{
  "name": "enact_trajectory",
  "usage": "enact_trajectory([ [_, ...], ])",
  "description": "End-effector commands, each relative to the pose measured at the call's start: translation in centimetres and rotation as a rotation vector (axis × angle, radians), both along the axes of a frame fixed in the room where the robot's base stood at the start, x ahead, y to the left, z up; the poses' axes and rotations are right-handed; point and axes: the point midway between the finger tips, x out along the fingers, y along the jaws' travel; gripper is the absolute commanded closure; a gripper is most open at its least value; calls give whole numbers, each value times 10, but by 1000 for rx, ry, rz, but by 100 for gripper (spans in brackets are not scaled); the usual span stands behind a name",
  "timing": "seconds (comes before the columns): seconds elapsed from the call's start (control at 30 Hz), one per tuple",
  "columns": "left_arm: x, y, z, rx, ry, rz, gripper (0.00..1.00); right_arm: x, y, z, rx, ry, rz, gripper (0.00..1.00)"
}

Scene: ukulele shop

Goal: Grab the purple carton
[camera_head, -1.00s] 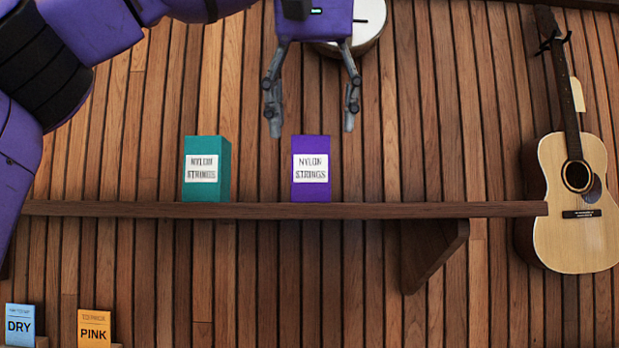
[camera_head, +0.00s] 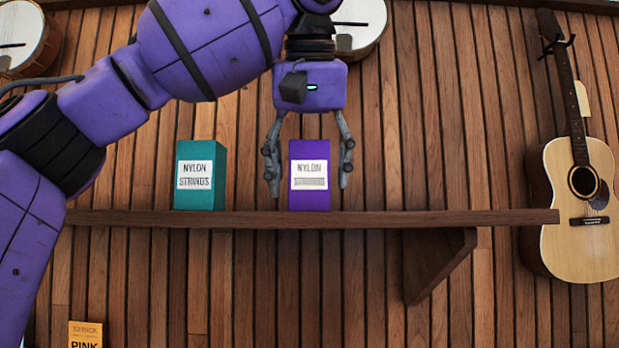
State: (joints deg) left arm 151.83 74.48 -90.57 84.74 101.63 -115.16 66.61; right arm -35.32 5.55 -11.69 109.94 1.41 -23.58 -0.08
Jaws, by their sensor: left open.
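The purple carton (camera_head: 309,197) stands upright on a wooden wall shelf (camera_head: 400,219), with a white label reading NYLON. My left gripper (camera_head: 308,190) points down over it from above. Its fingers are open, one on each side of the carton in the picture, with gaps visible between finger and carton. Fingertips are level with the carton's label, above the shelf. I cannot tell the exact depth between fingers and carton. My right gripper does not show.
A teal carton (camera_head: 203,178) labelled NYLON STRINGS stands to the left on the same shelf. A guitar (camera_head: 580,235) hangs at the right. Banjo-like instruments hang at the top. An orange card (camera_head: 85,334) is at lower left. The shelf right of the purple carton is bare.

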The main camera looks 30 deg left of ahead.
Motion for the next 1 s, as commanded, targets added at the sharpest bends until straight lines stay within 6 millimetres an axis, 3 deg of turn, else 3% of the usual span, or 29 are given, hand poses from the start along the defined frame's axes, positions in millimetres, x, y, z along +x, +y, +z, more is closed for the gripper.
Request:
enact_trajectory([
  [0.2,0,0,0,-1,-2,0,34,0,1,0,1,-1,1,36],
  [0.6,0,0,1,0,-1,-1,83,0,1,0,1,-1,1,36],
  [0.87,0,0,2,0,-1,-1,84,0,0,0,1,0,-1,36],
  [1.0,0,-1,13,-1,-3,0,84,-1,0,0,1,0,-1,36],
])
